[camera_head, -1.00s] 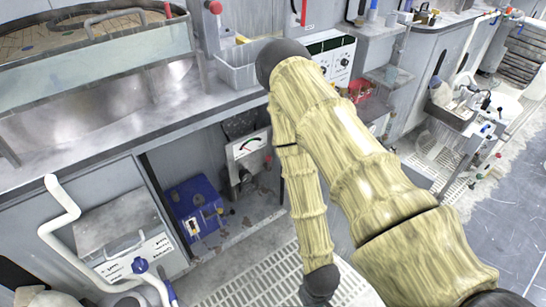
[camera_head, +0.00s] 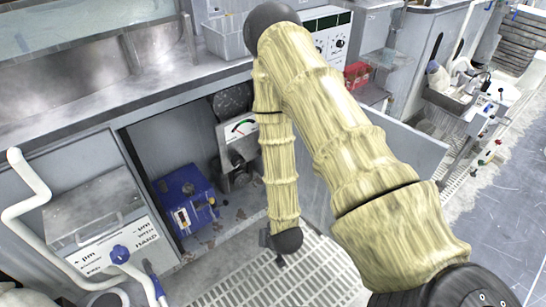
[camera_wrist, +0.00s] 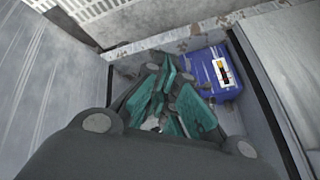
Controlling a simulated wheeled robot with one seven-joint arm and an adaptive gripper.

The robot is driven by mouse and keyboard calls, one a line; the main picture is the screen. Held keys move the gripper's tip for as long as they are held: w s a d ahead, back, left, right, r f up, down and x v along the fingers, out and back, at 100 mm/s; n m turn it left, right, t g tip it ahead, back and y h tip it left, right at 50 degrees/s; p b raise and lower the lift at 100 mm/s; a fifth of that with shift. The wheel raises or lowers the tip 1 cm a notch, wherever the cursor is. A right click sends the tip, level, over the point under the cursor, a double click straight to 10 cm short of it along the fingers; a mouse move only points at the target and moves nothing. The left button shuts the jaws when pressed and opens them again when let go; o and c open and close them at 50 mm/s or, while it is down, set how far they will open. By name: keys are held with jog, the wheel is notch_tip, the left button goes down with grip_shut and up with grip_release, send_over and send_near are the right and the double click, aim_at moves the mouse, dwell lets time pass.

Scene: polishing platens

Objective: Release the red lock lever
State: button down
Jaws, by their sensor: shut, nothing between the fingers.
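I cannot make out a red lock lever in either current view. My gripper (camera_wrist: 165,98) shows in the wrist view with its teal-padded fingers shut and nothing between them. Its fingers overlap the view of the open bay under the bench, apart from the blue box (camera_wrist: 220,72) there.
The blue box sits left of my forearm in the head view (camera_head: 186,203). A grey panel (camera_head: 412,150) stands right of my arm. A white bent pipe (camera_head: 27,205) and grey box (camera_head: 95,213) are left. Slotted floor grating (camera_head: 290,280) lies in front.

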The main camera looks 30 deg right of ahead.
jog(key=w+d+m+t+h+b, duration=0.1)
jog(key=w+d+m+t+b, duration=0.25)
jog(key=w+d+b, duration=0.35)
jog(key=w+d+m+t+h+b, duration=0.2)
jog(key=w+m+t+b, duration=0.15)
jog(key=w+b, duration=0.45)
jog(key=w+d+r+m+t+h+b, duration=0.2)
jog(key=w+d+m+b, duration=0.2)
jog(key=w+d+b, duration=0.2)
jog(key=w+d+r+m+t+h+b, duration=0.2)
jog(key=w+d+b, duration=0.4)
jog(key=w+d, duration=0.3)
jog(key=shift+w+d+r+m+h, duration=0.25)
jog(key=shift+w+r+m+h, duration=0.25)
jog(key=shift+w+r+m, duration=0.35)
jog(key=shift+w+a+f, duration=0.1)
jog(key=shift+a, duration=0.05)
